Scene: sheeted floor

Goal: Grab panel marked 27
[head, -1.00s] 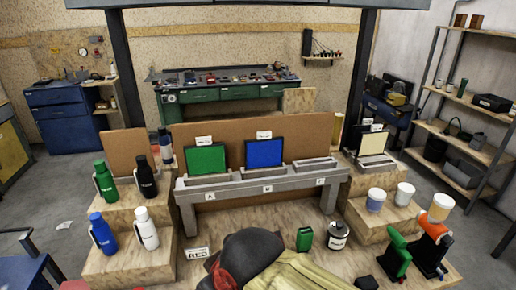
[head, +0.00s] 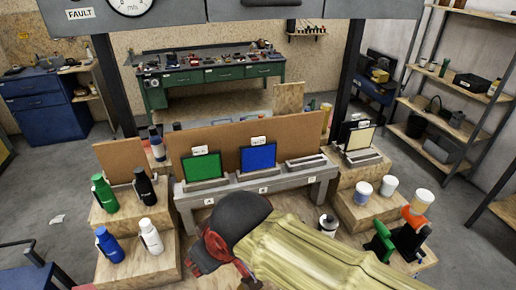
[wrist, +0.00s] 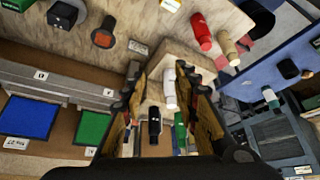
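A green panel (head: 202,166) and a blue panel (head: 258,158) stand upright in holders on a grey bench (head: 190,200), each with a small white tag above. A cream panel (head: 358,139) stands on the right wooden step. In the wrist view, the blue panel (wrist: 30,117) and green panel (wrist: 93,127) lie left of my gripper (wrist: 170,78), which is open and empty. In the head view, my gripper (head: 205,262) is in front of the bench, apart from the panels.
Several bottles, including a white one (head: 151,237), stand on the left steps (head: 125,270). A third holder (head: 306,164) on the bench is empty. A brown board (head: 225,135) backs the bench.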

